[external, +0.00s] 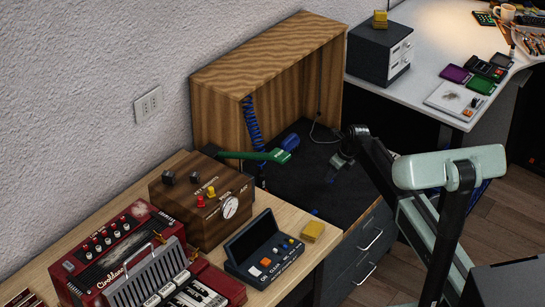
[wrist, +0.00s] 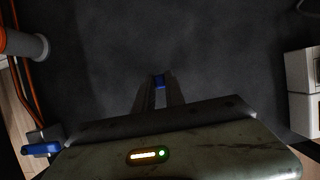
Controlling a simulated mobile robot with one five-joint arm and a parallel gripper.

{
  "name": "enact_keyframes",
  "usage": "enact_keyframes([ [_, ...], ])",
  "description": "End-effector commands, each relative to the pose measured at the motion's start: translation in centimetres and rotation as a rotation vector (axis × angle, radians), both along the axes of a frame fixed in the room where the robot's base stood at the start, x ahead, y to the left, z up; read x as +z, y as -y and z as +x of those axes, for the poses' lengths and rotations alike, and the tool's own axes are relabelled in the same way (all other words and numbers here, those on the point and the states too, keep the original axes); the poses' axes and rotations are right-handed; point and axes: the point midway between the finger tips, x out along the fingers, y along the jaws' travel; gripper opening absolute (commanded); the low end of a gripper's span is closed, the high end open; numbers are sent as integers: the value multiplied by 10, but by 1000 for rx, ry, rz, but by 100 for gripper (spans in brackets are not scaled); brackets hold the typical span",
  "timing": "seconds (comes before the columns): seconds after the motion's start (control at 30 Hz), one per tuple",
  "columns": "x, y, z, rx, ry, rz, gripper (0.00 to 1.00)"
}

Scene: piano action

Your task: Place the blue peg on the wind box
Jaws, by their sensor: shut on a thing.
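In the external view my gripper (external: 338,164) is over the dark surface of the open wooden cabinet; the peg is too small and dim there to make out surely. A brown wooden box with a round gauge, which appears to be the wind box (external: 236,190), stands on the wooden bench to the left. A yellow peg (external: 200,201) and a red peg (external: 211,192) stand on it. My gripper is well apart from this box.
A green-and-blue tool (external: 262,155) lies between the box and my gripper. A blue coiled cord (external: 252,122) hangs by the cabinet (external: 268,62). A red accordion (external: 115,255), a dark control panel (external: 265,250) and a yellow block (external: 313,231) crowd the bench near the box.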

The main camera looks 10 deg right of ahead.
Motion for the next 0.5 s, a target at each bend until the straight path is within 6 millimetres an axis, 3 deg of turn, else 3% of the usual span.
enact_keyframes([
  [0.07, 19, 0, -1, 0, 0, 0, 0],
  [0.13, 12, 5, -21, 0, 0, 0, 0],
  [0.5, 21, 29, -116, 0, 0, 0, 0],
])
